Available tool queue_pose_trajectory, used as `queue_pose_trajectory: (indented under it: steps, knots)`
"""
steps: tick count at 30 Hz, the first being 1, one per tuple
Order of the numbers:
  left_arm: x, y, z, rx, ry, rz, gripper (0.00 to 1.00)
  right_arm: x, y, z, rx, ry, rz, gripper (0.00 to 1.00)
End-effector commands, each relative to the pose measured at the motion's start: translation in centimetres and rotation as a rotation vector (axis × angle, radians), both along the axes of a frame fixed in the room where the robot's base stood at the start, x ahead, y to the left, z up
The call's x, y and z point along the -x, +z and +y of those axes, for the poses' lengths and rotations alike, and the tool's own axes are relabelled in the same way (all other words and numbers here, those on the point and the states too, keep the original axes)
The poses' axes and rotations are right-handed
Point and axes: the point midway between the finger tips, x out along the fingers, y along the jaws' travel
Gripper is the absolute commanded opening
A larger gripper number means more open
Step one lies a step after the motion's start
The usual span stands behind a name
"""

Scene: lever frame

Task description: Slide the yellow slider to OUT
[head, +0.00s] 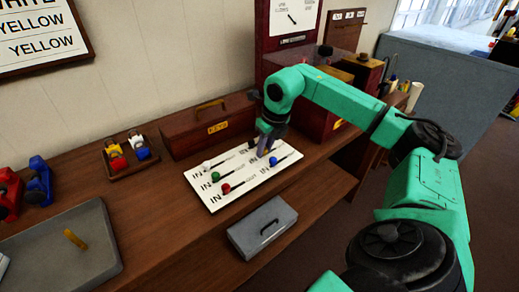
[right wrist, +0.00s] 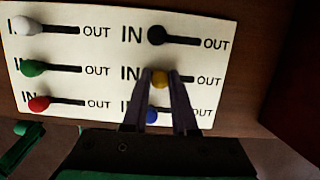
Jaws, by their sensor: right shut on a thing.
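The white lever board (head: 240,183) lies on the wooden bench. The yellow slider (right wrist: 160,79) is in the middle row of the board's right column, at the IN end of its slot, with OUT to its right in the right wrist view. My right gripper (right wrist: 161,82) is shut on the yellow slider's knob, one finger on each side. In the head view my right gripper (head: 267,143) comes down over the board and hides the yellow knob. My left gripper is not in view.
The blue slider (right wrist: 151,116) sits close by the fingers, with the black slider (right wrist: 160,35) in the row above. White, green (right wrist: 34,68) and red knobs fill the left column. A wooden box (head: 207,127) stands behind the board, a grey case (head: 262,228) in front.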

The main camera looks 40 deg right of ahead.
Motion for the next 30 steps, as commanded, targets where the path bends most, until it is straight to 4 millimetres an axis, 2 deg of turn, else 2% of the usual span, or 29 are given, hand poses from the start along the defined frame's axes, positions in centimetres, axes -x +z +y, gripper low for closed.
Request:
queue_pose_trajectory:
  steps: [1, 9, 17, 25, 26, 27, 30]
  knots:
    - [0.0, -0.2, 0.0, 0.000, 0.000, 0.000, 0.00, 0.4, -0.9, -1.1, 0.021, -0.015, 0.021, 0.00]
    - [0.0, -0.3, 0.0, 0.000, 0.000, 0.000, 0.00, 0.4, -0.9, -2.2, 0.021, -0.017, 0.022, 0.00]
    - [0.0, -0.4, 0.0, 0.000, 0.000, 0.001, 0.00, 0.5, -0.8, -3.2, 0.021, -0.018, 0.022, 0.00]
    - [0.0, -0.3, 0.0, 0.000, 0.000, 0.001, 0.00, 0.5, -0.8, -3.2, 0.020, -0.017, 0.022, 0.00]
    - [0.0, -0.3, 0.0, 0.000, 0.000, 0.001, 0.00, 0.5, -0.8, -3.2, 0.020, -0.017, 0.022, 0.38]
    - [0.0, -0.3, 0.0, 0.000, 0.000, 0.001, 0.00, 0.5, -0.8, -3.2, 0.020, -0.017, 0.022, 0.45]
    - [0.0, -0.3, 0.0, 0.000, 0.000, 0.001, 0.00, 0.5, -0.8, -3.2, 0.019, -0.016, 0.022, 0.45]
